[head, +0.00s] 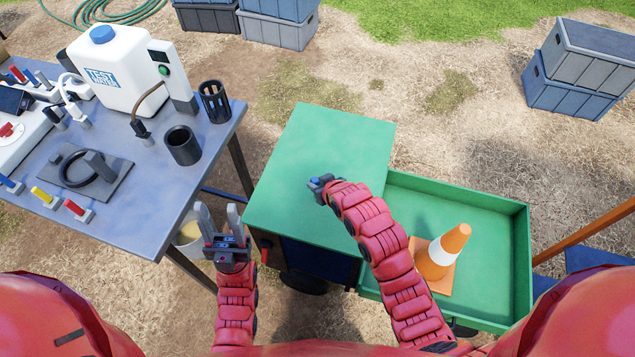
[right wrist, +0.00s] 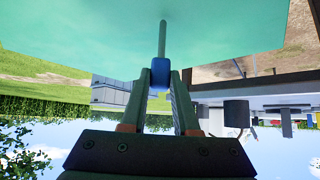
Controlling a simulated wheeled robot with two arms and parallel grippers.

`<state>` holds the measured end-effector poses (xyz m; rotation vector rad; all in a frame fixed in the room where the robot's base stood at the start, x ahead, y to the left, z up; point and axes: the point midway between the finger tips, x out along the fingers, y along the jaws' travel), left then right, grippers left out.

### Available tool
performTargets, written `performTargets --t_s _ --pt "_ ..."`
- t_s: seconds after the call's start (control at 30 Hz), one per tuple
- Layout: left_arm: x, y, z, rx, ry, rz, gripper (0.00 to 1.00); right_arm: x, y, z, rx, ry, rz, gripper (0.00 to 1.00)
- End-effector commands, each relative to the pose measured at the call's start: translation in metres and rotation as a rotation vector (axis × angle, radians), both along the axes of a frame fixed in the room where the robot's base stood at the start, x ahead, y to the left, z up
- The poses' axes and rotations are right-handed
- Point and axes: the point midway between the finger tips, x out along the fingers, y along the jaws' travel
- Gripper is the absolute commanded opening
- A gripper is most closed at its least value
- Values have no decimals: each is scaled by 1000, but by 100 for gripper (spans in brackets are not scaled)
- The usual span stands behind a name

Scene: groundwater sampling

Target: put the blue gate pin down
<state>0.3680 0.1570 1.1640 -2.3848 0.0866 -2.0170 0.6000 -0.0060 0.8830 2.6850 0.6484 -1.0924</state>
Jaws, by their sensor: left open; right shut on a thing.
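The blue gate pin (right wrist: 159,74) has a blue head and a thin grey shaft. My right gripper (head: 317,183) is shut on the blue head, and the pin's blue also shows small in the head view (head: 315,181). The gripper is over the green cart top (head: 300,135). In the right wrist view the shaft lies against the green surface, and I cannot tell whether it touches. My left gripper (head: 219,212) is open and empty, between the grey table and the green cart.
The grey table (head: 145,200) at left holds a white water container (head: 110,70), black cups and small coloured-handled items. An orange cone (head: 440,253) stands in the green tray (head: 490,200) at right. Most of the green cart top is clear.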

Motion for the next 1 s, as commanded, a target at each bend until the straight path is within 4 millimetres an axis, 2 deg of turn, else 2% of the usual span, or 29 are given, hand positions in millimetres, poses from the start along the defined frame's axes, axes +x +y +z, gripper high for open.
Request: performTargets --t_s 0.2,0.23,0.4,0.67,0.87,0.9,1.0 --pt "0 0 -7 0 0 0 50 0 0 -8 0 -1 0 0" --pt "0 0 -7 0 0 0 50 0 0 -7 0 0 0 31" --pt "0 0 -6 0 0 0 50 0 0 -6 0 0 0 59" --pt "0 0 -5 0 0 0 50 0 0 -6 0 0 0 59" --pt "0 0 12 0 0 0 50 0 0 13 0 -1 0 59" --pt "0 0 2 0 -1 0 50 -3 -3 8 1 -1 -2 59" --pt "0 0 -4 0 0 0 50 -12 -8 18 3 -4 -2 59"
